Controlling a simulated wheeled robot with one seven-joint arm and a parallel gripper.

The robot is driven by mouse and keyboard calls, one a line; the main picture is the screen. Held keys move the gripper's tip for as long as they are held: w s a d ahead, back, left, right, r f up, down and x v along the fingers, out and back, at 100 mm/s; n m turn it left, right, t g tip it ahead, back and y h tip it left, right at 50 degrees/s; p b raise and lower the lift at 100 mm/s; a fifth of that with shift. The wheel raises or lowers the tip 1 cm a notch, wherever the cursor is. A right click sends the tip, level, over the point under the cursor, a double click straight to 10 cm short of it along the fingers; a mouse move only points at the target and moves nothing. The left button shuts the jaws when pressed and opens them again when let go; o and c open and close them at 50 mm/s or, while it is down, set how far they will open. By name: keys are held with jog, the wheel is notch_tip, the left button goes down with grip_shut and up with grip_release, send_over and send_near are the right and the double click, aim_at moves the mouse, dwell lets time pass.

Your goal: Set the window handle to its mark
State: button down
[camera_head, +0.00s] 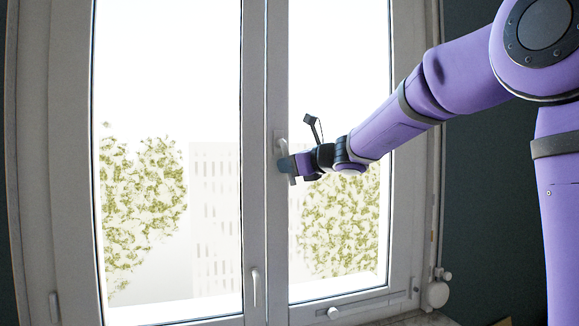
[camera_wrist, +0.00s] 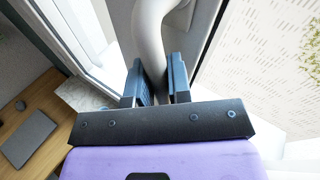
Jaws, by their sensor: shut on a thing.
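The window handle (camera_head: 280,141) is pale grey-white and sits on the middle frame of the window (camera_head: 278,235), right of the centre joint. Its lever seems to point roughly downward, partly hidden behind my gripper. My gripper (camera_head: 288,165) reaches in from the right and is shut on the lever. In the wrist view, the curved white handle (camera_wrist: 150,35) runs down between the two dark fingers of my gripper (camera_wrist: 156,82). I cannot make out a mark in either view.
A smaller lever (camera_head: 254,285) is lower on the centre frame. A round white fitting (camera_head: 437,293) is at the lower right. In the wrist view, a wooden desk (camera_wrist: 55,108) with a flat grey object (camera_wrist: 28,138) is at the left.

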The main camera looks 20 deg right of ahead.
jog(key=d+r+n+g+h, duration=0.2)
jog(key=d+n+h, duration=0.1)
jog(key=n, duration=0.1)
notch_tip(320, 180, up, 9)
jog(key=n+t+h, duration=0.1)
jog(key=n+h, duration=1.2)
jog(key=h, duration=0.1)
send_over(283, 141)
jog(key=d, duration=0.2)
jog(key=shift+a+r+n+t+h, duration=0.1)
jog(key=shift+a+n+t+h, duration=0.95)
jog(key=shift+n, duration=0.55)
jog(key=c, duration=1.1)
grip_release()
jog(key=shift+w, duration=0.1)
